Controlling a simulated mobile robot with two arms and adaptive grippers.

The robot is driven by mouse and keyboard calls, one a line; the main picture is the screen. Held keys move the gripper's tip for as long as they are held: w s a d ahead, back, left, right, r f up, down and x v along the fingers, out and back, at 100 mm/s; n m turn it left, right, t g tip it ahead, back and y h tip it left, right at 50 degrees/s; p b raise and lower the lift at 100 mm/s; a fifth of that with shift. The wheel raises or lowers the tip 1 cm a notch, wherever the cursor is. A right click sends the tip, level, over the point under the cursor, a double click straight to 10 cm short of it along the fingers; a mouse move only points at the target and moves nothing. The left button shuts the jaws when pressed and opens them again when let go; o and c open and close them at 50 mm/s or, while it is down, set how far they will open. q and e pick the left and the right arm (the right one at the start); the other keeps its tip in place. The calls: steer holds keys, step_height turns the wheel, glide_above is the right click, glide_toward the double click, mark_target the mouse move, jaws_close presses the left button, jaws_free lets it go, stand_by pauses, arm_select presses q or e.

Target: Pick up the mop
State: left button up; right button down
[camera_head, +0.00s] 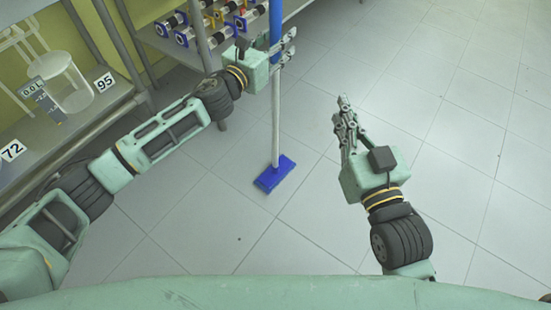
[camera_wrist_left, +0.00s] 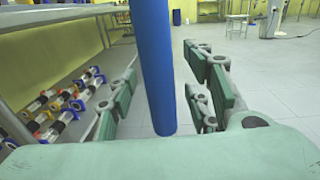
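The mop stands upright on the floor, with a blue head (camera_head: 275,173), a pale metal shaft (camera_head: 276,120) and a blue upper handle (camera_head: 275,22). My left gripper (camera_head: 288,48) is at the mop's handle, near where blue meets metal. In the left wrist view the blue handle (camera_wrist_left: 156,70) runs between the fingers (camera_wrist_left: 160,100). The fingers are spread, with gaps visible beside the handle. My right gripper (camera_head: 344,115) is away from the mop, to its right, over bare floor, holding nothing visible. Its finger opening is unclear from this angle.
A metal rack (camera_head: 145,45) holding several glass cylinders with coloured ends (camera_head: 185,36) stands left of the mop, close to my left gripper. A shelf (camera_head: 60,130) with glassware and number signs is at the left. The tiled floor (camera_head: 450,100) to the right is clear.

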arm_select(q)
jaws_close()
steer(key=shift+r, duration=0.15)
steer(key=shift+r, duration=0.1)
